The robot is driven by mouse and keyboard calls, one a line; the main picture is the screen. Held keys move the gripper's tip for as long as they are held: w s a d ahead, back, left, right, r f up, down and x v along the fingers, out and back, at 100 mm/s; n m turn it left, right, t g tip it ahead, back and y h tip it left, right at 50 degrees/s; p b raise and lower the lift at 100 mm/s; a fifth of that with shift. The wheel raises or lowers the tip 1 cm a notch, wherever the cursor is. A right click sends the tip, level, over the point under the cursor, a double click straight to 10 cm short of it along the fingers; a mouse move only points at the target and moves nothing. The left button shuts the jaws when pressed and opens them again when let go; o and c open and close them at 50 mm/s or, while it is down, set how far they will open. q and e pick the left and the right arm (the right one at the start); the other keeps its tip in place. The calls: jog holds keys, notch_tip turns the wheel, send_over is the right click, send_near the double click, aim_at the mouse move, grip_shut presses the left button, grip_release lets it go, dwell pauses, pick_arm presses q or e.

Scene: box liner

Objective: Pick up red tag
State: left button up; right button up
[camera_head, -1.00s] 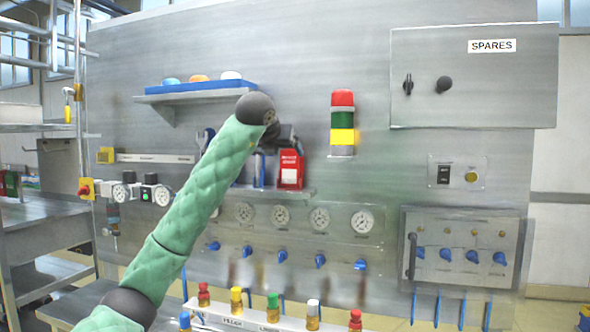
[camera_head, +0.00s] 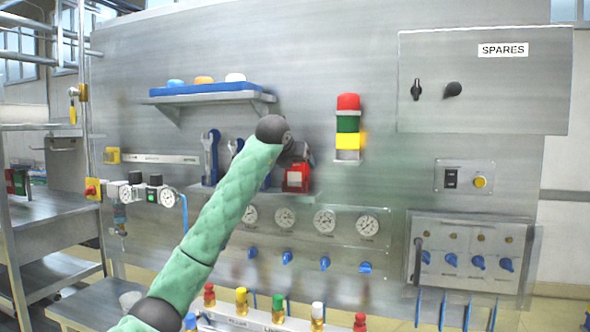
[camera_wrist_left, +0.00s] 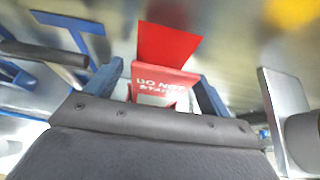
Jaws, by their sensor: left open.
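The red tag (camera_head: 298,178), with a white patch, is upright at the right end of a small shelf on the steel panel. In the left wrist view the tag (camera_wrist_left: 160,82) shows the words "DO NOT STA..." and its lower part is hidden by my gripper body. My left gripper (camera_head: 302,156) is just above and in front of the tag, partly hidden by my own wrist. In the left wrist view its two blue fingers (camera_wrist_left: 160,84) are open, one on each side of the tag, with gaps beside it. My right gripper is not in view.
Blue wrenches (camera_head: 211,155) hang left of the tag over the same shelf (camera_head: 205,190). A stack light (camera_head: 348,125) stands to the right. Gauges (camera_head: 325,220) and blue valves (camera_head: 325,262) are below. An upper shelf (camera_head: 215,99) is above left.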

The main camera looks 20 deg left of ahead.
pick_arm(q)
jog(key=shift+w+f, duration=0.1)
jog(key=shift+w, duration=0.05)
jog(key=shift+s, duration=0.2)
jog(key=c, duration=1.1)
jog(key=shift+o, duration=0.2)
jog(key=shift+r, duration=0.25)
